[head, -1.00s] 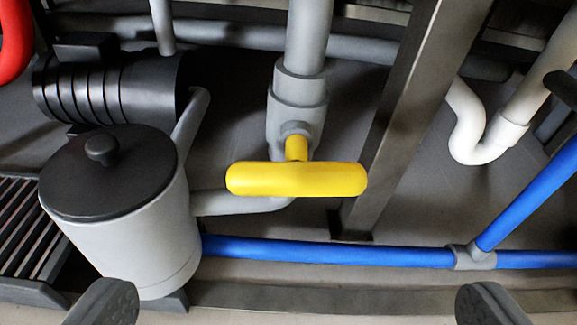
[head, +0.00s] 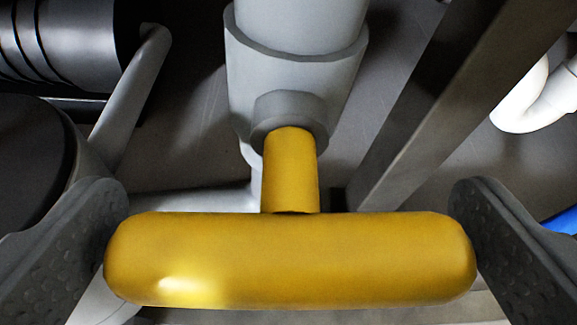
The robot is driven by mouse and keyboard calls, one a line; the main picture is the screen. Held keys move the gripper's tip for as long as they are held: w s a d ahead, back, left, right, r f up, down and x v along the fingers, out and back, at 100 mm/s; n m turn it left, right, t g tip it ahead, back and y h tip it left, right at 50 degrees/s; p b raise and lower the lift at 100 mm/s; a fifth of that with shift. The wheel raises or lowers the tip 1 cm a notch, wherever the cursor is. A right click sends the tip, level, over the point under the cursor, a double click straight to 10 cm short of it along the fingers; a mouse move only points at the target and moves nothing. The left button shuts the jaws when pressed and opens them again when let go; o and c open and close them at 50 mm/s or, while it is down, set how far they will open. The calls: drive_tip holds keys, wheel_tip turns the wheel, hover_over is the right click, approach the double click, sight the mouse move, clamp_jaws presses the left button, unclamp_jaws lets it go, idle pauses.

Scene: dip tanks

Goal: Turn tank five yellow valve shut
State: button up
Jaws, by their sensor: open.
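The yellow valve handle (head: 290,255) is a rounded T-bar lying crosswise in the lower middle of the head view. Its yellow stem (head: 290,170) runs back into a grey valve body (head: 295,75) on a grey pipe. My gripper (head: 290,235) is open, with one dark textured finger at each end of the bar. The left finger's edge lies close by the bar's left end and the right finger's by its right end. I cannot tell whether either finger touches it. No tank number shows.
A dark-lidded grey canister (head: 35,165) and a black ribbed motor (head: 70,45) stand at left. A metal post (head: 440,100) slants behind the handle at right. A white pipe (head: 530,105) and a blue pipe (head: 563,219) show at the right edge.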

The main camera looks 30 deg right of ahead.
drive_tip(key=shift+w, duration=0.15)
drive_tip(key=shift+c, duration=0.3)
drive_tip(key=c, duration=0.6)
drive_tip(key=shift+d+r+m+p, duration=0.15)
drive_tip(key=shift+r+m+p, duration=0.15)
drive_tip(key=shift+p, duration=0.75)
drive_tip(key=shift+c, duration=0.2)
drive_tip(key=shift+f+y+p, duration=0.15)
drive_tip(key=shift+y+p, duration=0.15)
drive_tip(key=o, duration=0.7)
